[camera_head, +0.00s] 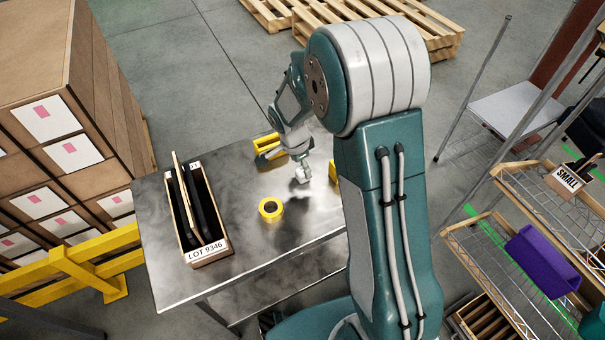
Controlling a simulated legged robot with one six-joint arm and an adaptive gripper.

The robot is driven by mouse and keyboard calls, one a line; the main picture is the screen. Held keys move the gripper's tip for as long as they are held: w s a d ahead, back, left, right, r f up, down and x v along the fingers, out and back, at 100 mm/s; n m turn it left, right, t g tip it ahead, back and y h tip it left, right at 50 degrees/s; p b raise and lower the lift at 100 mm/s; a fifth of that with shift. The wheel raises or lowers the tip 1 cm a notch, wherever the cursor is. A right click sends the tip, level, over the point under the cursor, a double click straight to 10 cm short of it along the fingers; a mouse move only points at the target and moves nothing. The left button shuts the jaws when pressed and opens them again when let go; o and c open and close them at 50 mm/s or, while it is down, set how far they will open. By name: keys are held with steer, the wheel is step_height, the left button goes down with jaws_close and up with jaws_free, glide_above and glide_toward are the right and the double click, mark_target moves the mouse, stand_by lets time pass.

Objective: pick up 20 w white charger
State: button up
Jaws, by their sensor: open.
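A small white object (302,174), which looks like the charger, sits on the metal table (240,165) near its far right part. It is too small to read any wattage. My gripper (286,158) hangs at the end of my arm over the far part of the table, close to the white object and just behind it in the picture. Its fingers are spread and it appears empty. I cannot tell the exact height between the fingers and the table.
A yellow tape roll (271,209) lies in front of the white object. A yellow item (267,144) is beside my gripper, and another (333,171) is partly hidden by my arm. A box labelled LOT 9346 (207,250) holds dark upright items at left. Cartons (60,130) stand further left.

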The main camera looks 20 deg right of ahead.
mark_target(302, 170)
step_height(302, 170, down, 3)
steer(key=shift+r, duration=0.2)
steer(key=shift+d+f, duration=0.25)
steer(key=shift+f, duration=0.05)
steer(key=shift+d, duration=0.1)
steer(key=c, duration=0.7)
jaws_close()
steer(key=shift+r, duration=0.15)
